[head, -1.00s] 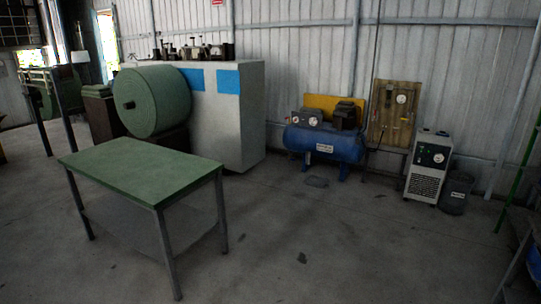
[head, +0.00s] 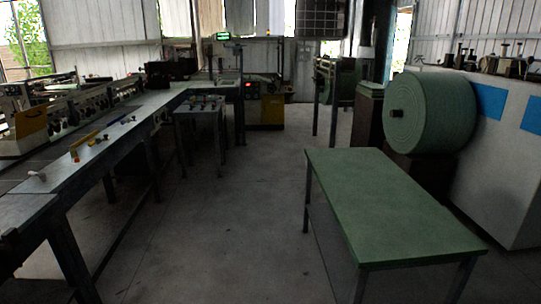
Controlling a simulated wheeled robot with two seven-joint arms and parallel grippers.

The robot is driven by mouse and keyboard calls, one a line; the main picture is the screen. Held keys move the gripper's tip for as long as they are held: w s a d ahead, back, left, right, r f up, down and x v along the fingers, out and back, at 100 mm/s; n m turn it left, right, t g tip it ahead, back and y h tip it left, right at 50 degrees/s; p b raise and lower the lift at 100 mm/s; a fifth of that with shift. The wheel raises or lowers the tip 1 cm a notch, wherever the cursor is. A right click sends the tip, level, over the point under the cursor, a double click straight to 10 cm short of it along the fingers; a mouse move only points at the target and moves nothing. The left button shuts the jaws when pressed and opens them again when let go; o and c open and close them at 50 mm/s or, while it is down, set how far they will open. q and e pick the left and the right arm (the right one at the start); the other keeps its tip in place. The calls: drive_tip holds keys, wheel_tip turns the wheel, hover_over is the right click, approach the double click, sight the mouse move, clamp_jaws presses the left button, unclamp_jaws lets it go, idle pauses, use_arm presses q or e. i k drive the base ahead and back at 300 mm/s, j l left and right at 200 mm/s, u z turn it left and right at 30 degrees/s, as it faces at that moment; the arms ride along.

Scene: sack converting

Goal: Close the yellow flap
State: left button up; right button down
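I cannot tell for certain which part is the yellow flap. A yellow panel (head: 31,121) shows on the machine at the far left. A small yellow piece (head: 74,154) stands up from the long bench, with a yellow bar (head: 86,138) beside it. A machine with a yellow lower front (head: 266,110) stands at the back middle. All are far off and small, so whether any of them is open or shut is unclear. Neither of my grippers is in view.
A green-topped table (head: 385,205) stands close on the right. Behind it are a large green roll (head: 430,112) and a white cabinet (head: 505,150). A long bench (head: 110,150) runs along the left. Open concrete floor (head: 230,220) lies between bench and table.

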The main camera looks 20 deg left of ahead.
sight(28, 123)
drive_tip(key=i+j+u, duration=0.2)
drive_tip(key=i+u, duration=0.2)
drive_tip(key=i, duration=0.2)
drive_tip(key=i+u, duration=0.35)
drive_tip(key=i, duration=0.3)
drive_tip(key=i+l+u, duration=0.2)
drive_tip(key=i+u, duration=0.2)
drive_tip(key=i, duration=0.2)
